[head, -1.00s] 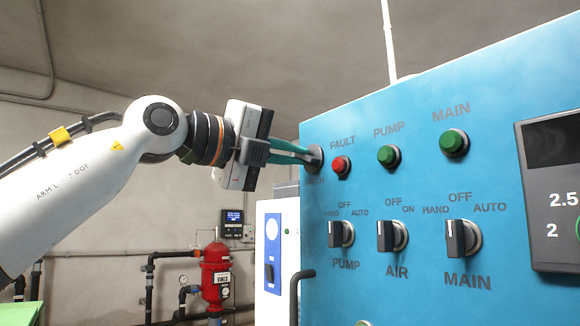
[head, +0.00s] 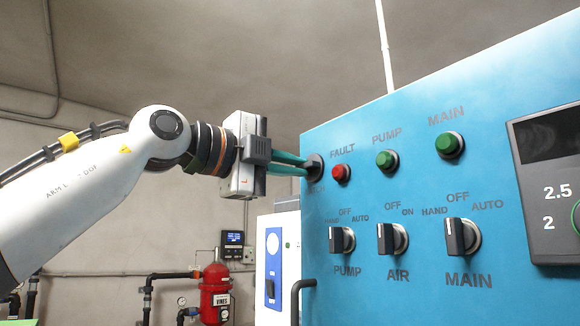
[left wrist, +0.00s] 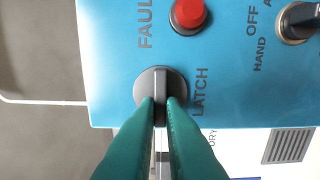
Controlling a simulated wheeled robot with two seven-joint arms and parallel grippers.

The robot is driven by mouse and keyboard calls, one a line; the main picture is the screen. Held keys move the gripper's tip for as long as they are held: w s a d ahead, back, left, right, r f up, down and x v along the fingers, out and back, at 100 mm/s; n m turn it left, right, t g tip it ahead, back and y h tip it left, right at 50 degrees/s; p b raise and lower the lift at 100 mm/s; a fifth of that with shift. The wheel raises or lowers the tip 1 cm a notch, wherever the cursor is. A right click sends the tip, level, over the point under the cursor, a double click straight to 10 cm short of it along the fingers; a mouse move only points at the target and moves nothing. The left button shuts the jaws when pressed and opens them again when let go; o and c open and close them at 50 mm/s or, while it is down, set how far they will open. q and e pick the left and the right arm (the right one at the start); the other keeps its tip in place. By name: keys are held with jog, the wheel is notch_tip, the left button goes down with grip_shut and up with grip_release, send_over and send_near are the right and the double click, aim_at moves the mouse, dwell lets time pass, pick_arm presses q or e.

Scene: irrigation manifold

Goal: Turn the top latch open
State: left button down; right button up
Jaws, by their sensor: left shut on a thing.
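The latch is a round dark grey knob (head: 315,167) with a raised bar handle, at the upper left corner of the blue panel (head: 420,110). In the left wrist view the latch (left wrist: 145,86) sits beside the word LATCH, its bar in line with that lettering. My left gripper (head: 303,167) reaches it from the left; its two green fingers lie one above the other. In the left wrist view the gripper (left wrist: 160,105) is shut on the bar, a finger on each side. The fingers hide part of the knob. My right gripper is not in view.
A red fault button (head: 341,173) is close right of the latch, with green buttons (head: 387,159) further right. Selector knobs (head: 341,240) stand out below. A black handle (head: 297,295) is at the panel's lower left edge. Free air lies left of the panel.

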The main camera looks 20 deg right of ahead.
pick_arm(q)
jog(key=c, duration=1.5)
grip_release()
jog(key=shift+w, duration=0.1)
jog(key=shift+c, duration=0.2)
jog(key=b+v, duration=0.4)
jog(key=v, duration=0.8)
jog(key=shift+b, duration=0.3)
